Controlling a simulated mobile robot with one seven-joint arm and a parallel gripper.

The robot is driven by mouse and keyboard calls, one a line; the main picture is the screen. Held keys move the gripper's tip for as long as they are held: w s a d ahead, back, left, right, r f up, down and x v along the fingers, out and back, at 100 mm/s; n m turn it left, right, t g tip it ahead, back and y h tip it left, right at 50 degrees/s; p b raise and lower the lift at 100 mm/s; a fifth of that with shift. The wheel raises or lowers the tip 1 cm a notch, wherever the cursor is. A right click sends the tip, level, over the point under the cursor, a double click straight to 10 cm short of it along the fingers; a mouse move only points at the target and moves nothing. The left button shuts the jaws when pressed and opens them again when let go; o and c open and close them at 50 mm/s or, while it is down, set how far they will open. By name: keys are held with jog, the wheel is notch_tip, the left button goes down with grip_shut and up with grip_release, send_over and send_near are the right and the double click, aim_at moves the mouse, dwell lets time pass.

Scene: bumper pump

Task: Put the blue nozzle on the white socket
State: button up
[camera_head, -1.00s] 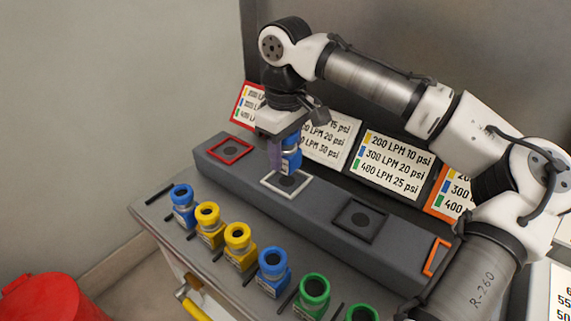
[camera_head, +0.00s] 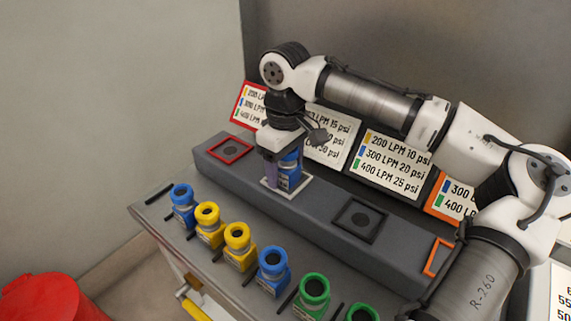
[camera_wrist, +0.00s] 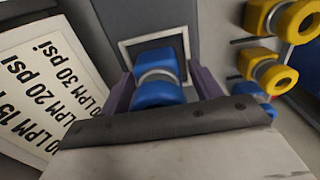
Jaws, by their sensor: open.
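A blue nozzle (camera_head: 290,172) stands upright at the white-framed socket (camera_head: 270,184) on the grey raised block. In the wrist view the nozzle (camera_wrist: 156,80) is inside the white square frame (camera_wrist: 186,36), its base over the frame's middle. My gripper (camera_head: 283,181) points down over it. In the wrist view its purple fingers (camera_wrist: 163,90) lie on both sides of the nozzle, with the jaws open. The socket's hole is hidden under the nozzle, so I cannot tell how fully it is seated.
A red socket (camera_head: 231,150), a black socket (camera_head: 360,220) and an orange socket (camera_head: 437,257) share the block. Several blue, yellow (camera_head: 239,246) and green (camera_head: 313,294) nozzles stand along the front shelf. Label cards (camera_head: 391,163) lean behind the block. A red bin (camera_head: 45,298) is at lower left.

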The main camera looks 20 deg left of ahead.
jog(key=shift+r, duration=0.15)
notch_tip(320, 180, up, 12)
jog(key=shift+r, duration=0.1)
dwell(0.3)
dwell(0.5)
